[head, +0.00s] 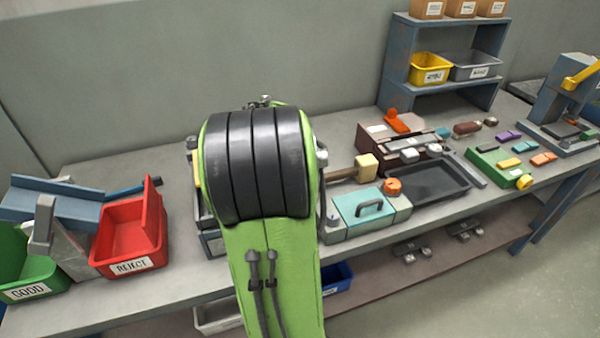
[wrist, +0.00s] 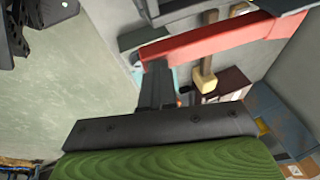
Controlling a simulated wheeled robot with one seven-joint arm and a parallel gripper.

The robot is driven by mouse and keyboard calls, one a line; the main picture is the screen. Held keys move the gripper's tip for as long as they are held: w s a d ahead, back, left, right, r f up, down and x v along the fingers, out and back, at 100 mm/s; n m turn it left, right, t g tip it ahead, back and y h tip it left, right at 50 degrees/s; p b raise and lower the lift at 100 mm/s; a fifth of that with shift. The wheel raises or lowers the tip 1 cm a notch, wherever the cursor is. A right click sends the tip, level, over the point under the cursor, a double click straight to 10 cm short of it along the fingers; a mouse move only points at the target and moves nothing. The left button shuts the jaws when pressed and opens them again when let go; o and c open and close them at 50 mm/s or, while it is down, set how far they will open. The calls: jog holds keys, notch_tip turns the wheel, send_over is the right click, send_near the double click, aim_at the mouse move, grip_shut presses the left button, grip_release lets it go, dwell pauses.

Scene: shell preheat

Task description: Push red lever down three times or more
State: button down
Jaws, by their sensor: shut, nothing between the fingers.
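The red lever (wrist: 220,40) shows in the wrist view as a long red bar. It runs from the upper right to a free end near the top middle. My gripper (wrist: 156,70) is shut and empty, its dark fingers reaching up to the bar near that end. The fingertips overlap the bar's lower edge in the picture; I cannot tell whether they touch it. In the head view my green and black arm fills the middle and hides the lever and my gripper.
A red REJECT bin (head: 128,240) and a green GOOD bin (head: 25,262) stand left on the workbench (head: 170,298). To the right are a wooden mallet (head: 366,166), a teal-topped box (head: 350,207) and a black tray (head: 430,182). A blue shelf (head: 399,70) stands behind.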

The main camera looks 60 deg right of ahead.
jog(key=p+v, duration=0.2)
jog(key=v, duration=1)
jog(key=shift+s, duration=0.45)
